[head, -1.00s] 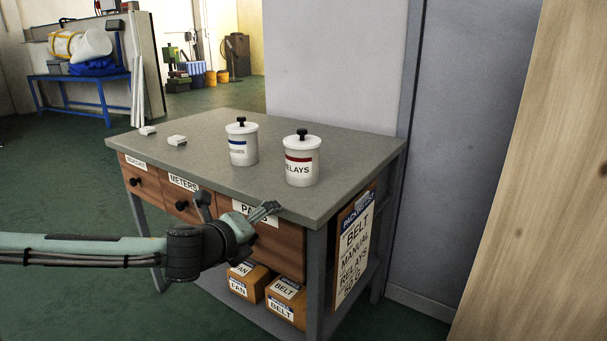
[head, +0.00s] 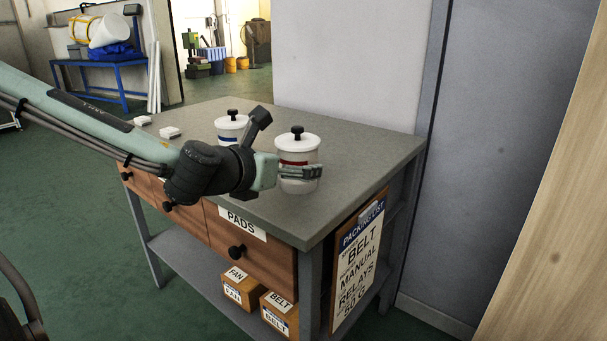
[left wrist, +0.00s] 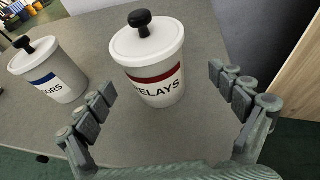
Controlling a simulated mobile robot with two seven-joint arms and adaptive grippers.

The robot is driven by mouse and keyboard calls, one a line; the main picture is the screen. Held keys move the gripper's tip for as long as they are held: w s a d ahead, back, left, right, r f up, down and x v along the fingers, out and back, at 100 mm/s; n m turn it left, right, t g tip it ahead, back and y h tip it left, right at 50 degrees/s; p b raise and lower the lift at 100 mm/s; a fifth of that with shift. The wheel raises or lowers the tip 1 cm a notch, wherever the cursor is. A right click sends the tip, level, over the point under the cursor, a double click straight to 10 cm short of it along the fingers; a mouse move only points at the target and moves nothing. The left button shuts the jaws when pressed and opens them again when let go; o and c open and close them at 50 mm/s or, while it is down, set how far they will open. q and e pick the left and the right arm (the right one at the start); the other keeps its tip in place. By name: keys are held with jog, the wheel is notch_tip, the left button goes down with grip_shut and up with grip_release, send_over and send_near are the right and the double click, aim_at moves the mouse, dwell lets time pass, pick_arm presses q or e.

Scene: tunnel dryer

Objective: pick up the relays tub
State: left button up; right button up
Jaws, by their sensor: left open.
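The relays tub (head: 297,150) is a white lidded tub with a black knob and a red band, upright on the grey bench top. In the left wrist view the tub (left wrist: 155,80) shows its label, partly readable as "ELAYS". My left gripper (head: 305,172) is in front of the tub in the head view and covers part of its lower body. In the left wrist view the left gripper (left wrist: 165,95) is open, with the tub ahead and between the fingers' directions. I cannot tell that it touches. My right gripper is not in view.
A similar tub with a blue band (head: 231,124) stands to the left, partly behind my arm. A wall stands behind.

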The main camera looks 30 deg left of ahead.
pick_arm(q)
jog(key=shift+w+f, duration=0.2)
jog(key=shift+w, duration=0.05)
jog(key=shift+w+a, duration=0.1)
jog(key=x, duration=0.4)
jog(key=shift+a+f+b, duration=0.3)
jog(key=shift+a, duration=0.05)
jog(key=shift+w, duration=0.5)
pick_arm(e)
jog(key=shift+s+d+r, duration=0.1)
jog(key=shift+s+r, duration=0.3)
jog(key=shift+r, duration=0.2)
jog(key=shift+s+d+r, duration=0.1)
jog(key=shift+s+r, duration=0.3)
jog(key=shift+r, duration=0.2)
pick_arm(q)
jog(key=shift+c, duration=0.2)
jog(key=c, duration=1.7)
jog(key=shift+o, duration=0.2)
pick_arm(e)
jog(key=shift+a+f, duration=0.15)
